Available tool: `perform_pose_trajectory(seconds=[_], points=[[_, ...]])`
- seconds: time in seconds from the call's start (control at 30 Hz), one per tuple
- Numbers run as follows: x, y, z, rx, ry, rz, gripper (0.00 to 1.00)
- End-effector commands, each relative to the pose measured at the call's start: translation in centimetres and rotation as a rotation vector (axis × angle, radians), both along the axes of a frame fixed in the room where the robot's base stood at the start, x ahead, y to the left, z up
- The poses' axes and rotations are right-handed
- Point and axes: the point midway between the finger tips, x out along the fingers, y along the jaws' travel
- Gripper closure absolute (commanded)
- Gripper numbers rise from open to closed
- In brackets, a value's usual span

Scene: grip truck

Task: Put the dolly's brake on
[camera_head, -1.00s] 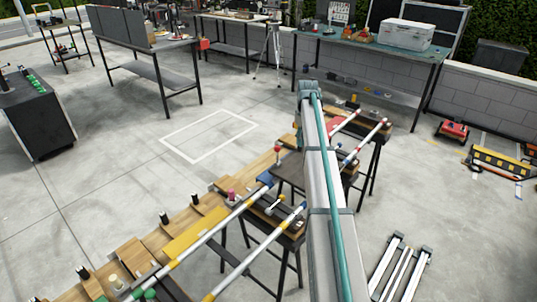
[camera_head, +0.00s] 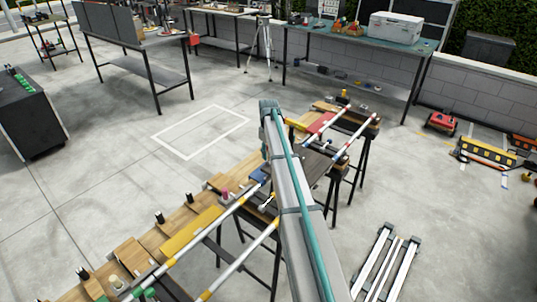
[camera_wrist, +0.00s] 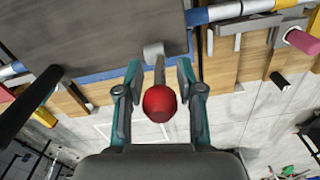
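A red ball knob (camera_wrist: 159,103) on a grey lever shows in the wrist view; I take it for the dolly's brake handle. My gripper (camera_wrist: 159,76) is open, one teal and grey finger on each side of the knob and lever, with gaps on both sides. The lever runs up to a grey round fitting (camera_wrist: 153,50) at the edge of the dolly's dark flat deck (camera_wrist: 90,38). In the head view, part of the dark deck (camera_head: 316,165) shows beside my arm on the track. My arm hides the gripper and red knob there.
White track rails (camera_head: 232,205) with blue and yellow bands run over wooden boards on black stands. A pink knob (camera_wrist: 302,41) and black posts stand close by. Loose rails (camera_head: 385,265) lie on the floor at right. The floor by the white rectangle (camera_head: 203,132) is clear.

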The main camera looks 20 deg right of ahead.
Motion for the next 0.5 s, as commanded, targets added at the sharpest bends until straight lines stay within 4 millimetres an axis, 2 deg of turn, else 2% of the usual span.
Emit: perform_pose_trajectory(seconds=[0.2, 0.5], points=[[0.0, 0.0, -1.5, 0.000, 0.000, 0.000, 0.63], [0.0, 0.0, -1.7, 0.000, 0.000, 0.000, 0.63]])
